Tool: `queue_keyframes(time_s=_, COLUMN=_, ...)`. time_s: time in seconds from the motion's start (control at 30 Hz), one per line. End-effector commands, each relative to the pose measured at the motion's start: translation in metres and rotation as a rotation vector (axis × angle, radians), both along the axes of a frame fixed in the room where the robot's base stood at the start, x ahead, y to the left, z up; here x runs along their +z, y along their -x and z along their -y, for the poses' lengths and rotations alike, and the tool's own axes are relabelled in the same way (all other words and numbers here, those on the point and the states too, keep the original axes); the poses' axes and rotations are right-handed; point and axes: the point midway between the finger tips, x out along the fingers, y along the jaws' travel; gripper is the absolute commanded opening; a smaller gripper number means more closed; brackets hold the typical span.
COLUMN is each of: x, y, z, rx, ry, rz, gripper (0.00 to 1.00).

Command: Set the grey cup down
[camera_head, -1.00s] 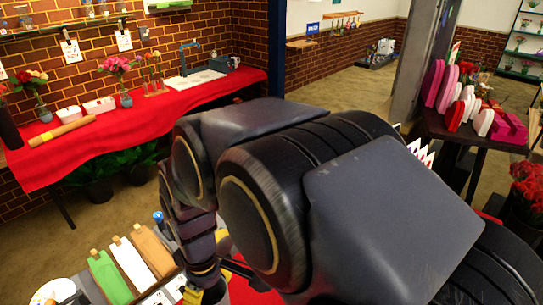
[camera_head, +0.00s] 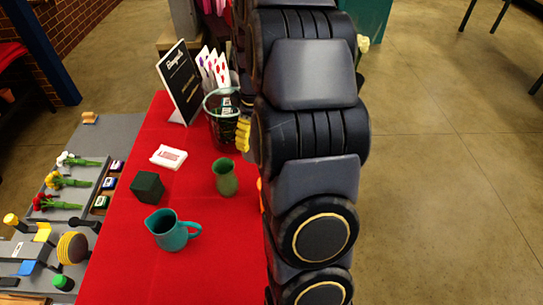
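I cannot make out a grey cup in this view. My arm runs from top to bottom just right of the red-covered table (camera_head: 215,255) and hides part of its right side. My gripper does not show, so I cannot see whether it holds anything. A small yellow ribbed thing (camera_head: 243,134) shows at the arm's left edge, and I cannot tell what it is.
On the table stand a teal pitcher (camera_head: 170,231), a green vase (camera_head: 225,178), a dark green block (camera_head: 147,187), a white card box (camera_head: 168,157), a black sign (camera_head: 180,83) and a wire basket (camera_head: 222,130). Flowers and tools lie left. Open floor (camera_head: 450,170) lies right.

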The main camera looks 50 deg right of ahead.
Motion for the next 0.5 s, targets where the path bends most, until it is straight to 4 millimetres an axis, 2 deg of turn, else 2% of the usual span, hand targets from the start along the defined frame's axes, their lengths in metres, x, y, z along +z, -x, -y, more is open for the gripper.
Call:
queue_keyframes(time_s=0.03, x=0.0, y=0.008, z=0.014, rx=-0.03, ry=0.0, rz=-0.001, gripper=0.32)
queue_keyframes(time_s=0.1, x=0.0, y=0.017, z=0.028, rx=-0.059, ry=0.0, rz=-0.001, gripper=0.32)
queue_keyframes(time_s=0.27, x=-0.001, y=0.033, z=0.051, rx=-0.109, ry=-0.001, rz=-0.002, gripper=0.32)
queue_keyframes(time_s=0.3, x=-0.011, y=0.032, z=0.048, rx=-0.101, ry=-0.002, rz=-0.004, gripper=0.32)
queue_keyframes(time_s=0.5, x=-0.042, y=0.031, z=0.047, rx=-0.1, ry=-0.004, rz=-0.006, gripper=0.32)
